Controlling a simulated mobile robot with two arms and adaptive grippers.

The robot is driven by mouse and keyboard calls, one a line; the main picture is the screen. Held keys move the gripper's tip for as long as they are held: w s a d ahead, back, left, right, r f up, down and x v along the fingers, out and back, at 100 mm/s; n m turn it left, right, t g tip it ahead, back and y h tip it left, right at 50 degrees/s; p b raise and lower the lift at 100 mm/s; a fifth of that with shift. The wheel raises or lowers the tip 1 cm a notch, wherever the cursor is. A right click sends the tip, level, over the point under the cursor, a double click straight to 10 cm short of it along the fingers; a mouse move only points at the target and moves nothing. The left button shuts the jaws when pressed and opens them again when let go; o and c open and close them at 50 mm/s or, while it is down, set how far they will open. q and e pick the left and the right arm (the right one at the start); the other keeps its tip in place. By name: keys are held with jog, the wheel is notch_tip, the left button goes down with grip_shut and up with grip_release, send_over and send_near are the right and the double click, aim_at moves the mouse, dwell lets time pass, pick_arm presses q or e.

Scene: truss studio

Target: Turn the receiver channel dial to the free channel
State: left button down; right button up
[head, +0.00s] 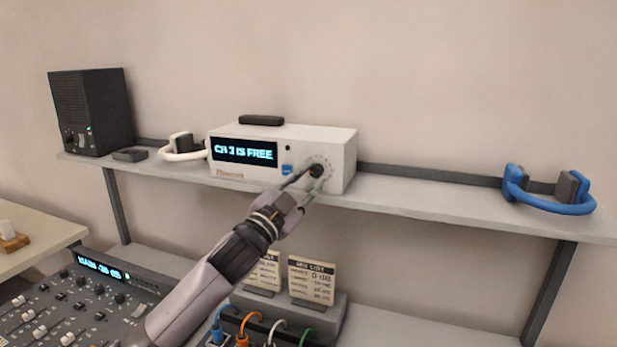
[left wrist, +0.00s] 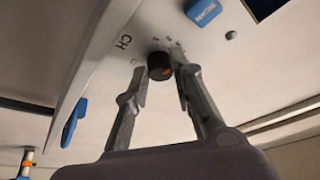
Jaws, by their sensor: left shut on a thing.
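The white receiver (head: 280,150) stands on the shelf, its lit display (head: 244,151) appearing to read "CH 3 IS FREE". The small dark channel dial (head: 316,170) is at the right of its front. My left gripper (head: 307,178) reaches up to it from below. In the left wrist view the dial (left wrist: 159,66) sits between the fingertips of my left gripper (left wrist: 161,74), which is shut on it. My right gripper is not in view.
A blue button (head: 287,169) is just left of the dial. White headphones (head: 183,150) and a black speaker (head: 92,110) are left on the shelf (head: 420,197), blue headphones (head: 550,190) right. A mixing console (head: 70,300) and list cards (head: 311,281) stand below.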

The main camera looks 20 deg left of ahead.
pick_arm(q)
jog(key=c, duration=1.4)
grip_release()
jog(key=shift+o, duration=0.2)
jog(key=v, duration=1.2)
jog(key=shift+a+f, duration=0.1)
